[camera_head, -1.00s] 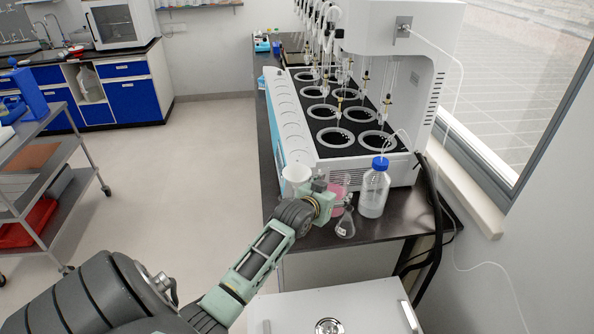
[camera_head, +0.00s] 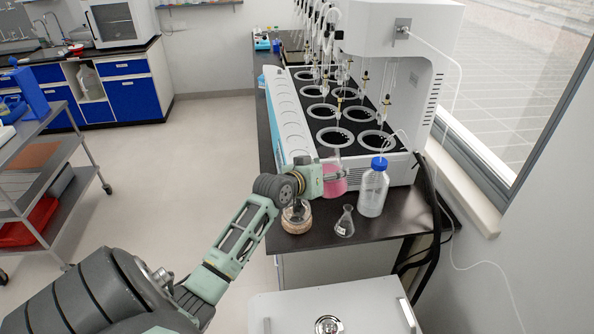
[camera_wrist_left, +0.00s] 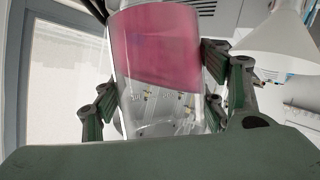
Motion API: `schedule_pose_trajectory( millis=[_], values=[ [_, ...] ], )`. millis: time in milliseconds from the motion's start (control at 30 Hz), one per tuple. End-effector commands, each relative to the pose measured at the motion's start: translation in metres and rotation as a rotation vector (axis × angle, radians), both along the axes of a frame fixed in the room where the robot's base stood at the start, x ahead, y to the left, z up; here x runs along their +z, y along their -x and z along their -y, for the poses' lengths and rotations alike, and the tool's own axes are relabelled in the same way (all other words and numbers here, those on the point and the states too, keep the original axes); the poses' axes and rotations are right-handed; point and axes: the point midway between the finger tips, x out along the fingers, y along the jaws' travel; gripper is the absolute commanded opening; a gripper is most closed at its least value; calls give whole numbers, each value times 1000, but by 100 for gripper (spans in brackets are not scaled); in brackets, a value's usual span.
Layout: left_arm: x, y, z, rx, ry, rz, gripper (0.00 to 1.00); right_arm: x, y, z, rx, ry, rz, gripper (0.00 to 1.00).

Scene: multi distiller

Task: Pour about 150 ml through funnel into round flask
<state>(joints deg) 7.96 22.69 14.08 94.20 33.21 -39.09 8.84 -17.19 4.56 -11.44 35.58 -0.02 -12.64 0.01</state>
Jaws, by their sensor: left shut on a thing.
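My left gripper (camera_head: 322,181) is shut on a clear vessel of pink liquid (camera_head: 334,181) above the bench. The vessel with its printed marks fills the middle of the left wrist view (camera_wrist_left: 157,50), between the two fingers (camera_wrist_left: 160,100). The round flask (camera_head: 296,213) sits in a cork ring at the bench's front left, its upper part hidden by my wrist. The white funnel (camera_wrist_left: 282,42) is at the upper right of the left wrist view, apart from the vessel. In the head view my wrist hides most of it. My right gripper is not in view.
A small conical flask (camera_head: 345,224) and a blue-capped bottle (camera_head: 373,190) stand right of the round flask. The white multi-position distiller (camera_head: 398,100) stands behind. Dark cables (camera_head: 436,210) hang at the bench's right edge.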

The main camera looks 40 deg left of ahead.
Motion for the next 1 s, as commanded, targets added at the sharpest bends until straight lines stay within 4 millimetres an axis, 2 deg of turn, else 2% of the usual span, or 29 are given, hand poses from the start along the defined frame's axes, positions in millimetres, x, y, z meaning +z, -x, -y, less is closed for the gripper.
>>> schedule_pose_trajectory(
  millis=[100,267,667,1000],
  values=[
    [6,0,-6,2,56,19,20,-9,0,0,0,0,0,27],
    [17,1,-11,2,135,38,20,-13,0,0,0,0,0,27],
    [18,4,-23,1,329,74,20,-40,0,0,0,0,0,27],
    [22,4,-23,0,358,82,20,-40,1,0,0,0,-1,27]
  ],
)
